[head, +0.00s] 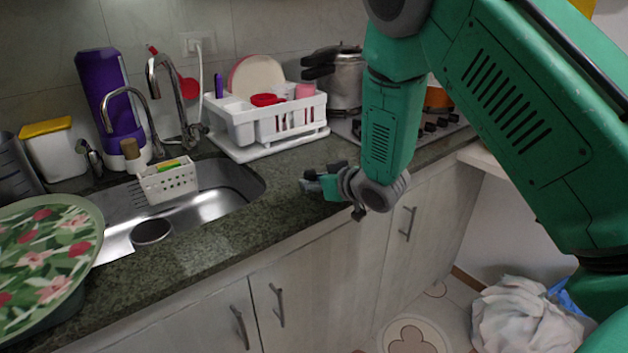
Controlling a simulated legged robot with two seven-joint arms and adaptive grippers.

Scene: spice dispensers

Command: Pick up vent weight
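No vent weight can be made out clearly. A silver pressure cooker (345,88) with black handles (320,64) stands at the back of the counter, partly hidden behind my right arm and the dish rack. Any small weight on its lid is too small to tell. My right gripper (311,183) is over the front edge of the counter, in front of the dish rack and well short of the cooker. Its fingers point left, and I cannot tell whether they are open or shut. My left gripper is not in view.
A white dish rack (228,141) with dishes stands left of the cooker. A sink (205,205) with a white caddy (168,182) and taps is further left, beside a floral tray (70,228). The stone counter (235,236) is clear in front of the rack.

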